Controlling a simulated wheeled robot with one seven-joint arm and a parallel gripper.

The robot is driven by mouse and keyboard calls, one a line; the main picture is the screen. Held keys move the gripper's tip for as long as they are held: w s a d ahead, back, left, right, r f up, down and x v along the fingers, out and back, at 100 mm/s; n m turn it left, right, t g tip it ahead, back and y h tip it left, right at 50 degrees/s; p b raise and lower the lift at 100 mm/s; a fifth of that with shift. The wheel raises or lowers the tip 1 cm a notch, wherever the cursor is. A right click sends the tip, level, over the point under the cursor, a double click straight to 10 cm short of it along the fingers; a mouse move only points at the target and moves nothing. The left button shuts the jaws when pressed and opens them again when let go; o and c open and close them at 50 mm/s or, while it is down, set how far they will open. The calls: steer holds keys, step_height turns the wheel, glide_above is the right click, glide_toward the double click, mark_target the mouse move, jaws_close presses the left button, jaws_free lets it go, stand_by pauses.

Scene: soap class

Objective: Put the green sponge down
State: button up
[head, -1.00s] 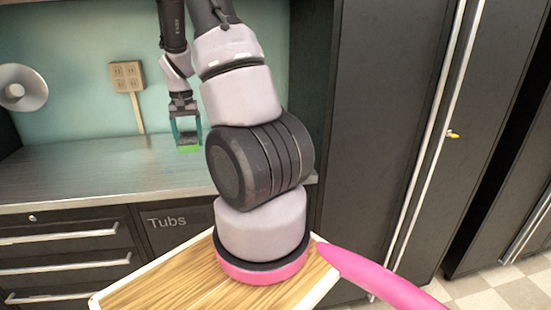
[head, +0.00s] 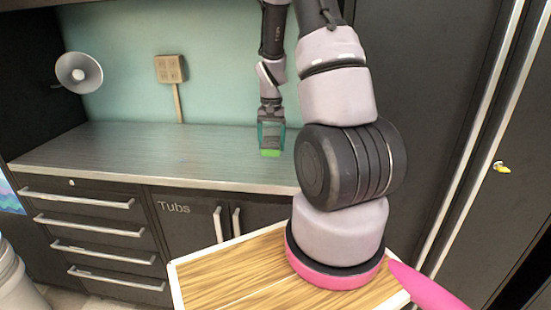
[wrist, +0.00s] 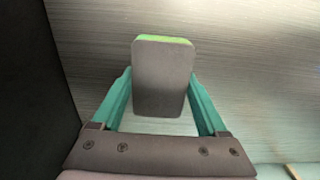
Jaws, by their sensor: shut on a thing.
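The green sponge (head: 270,153) is held at the lower end of my gripper (head: 271,140), over the right part of the metal counter (head: 140,152). In the wrist view the sponge (wrist: 163,78) shows a broad grey face with a thin green edge at its far end. The teal fingers of my gripper (wrist: 162,95) stand on both sides of it, shut on it. The counter surface (wrist: 255,65) lies beyond the sponge. I cannot tell whether the sponge touches the counter.
The counter top left of the sponge is clear. Drawers (head: 85,225) and a cabinet marked "Tubs" (head: 175,209) are below. Tall dark cabinets (head: 435,75) stand at right.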

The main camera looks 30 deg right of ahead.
steer(key=shift+f, duration=2.5)
steer(key=shift+f, duration=0.1)
steer(key=o, duration=1.3)
steer(key=shift+o, duration=0.2)
step_height(320, 180, up, 12)
steer(key=shift+f, duration=0.1)
step_height(320, 180, up, 10)
steer(key=t, duration=0.2)
glide_above(272, 164)
steer(key=s+a, duration=0.3)
steer(key=a, duration=0.1)
steer(key=s+a+r+n+t+y, duration=0.1)
steer(key=s+a+r+t, duration=0.1)
steer(key=s+a+r, duration=0.2)
steer(key=s+a+r+n+t+y, duration=0.1)
steer(key=s+a+r+t, duration=0.2)
steer(key=s+r, duration=0.8)
steer(key=shift+s+a+n, duration=0.3)
steer(key=shift+s+a, duration=0.35)
steer(key=shift+a, duration=0.55)
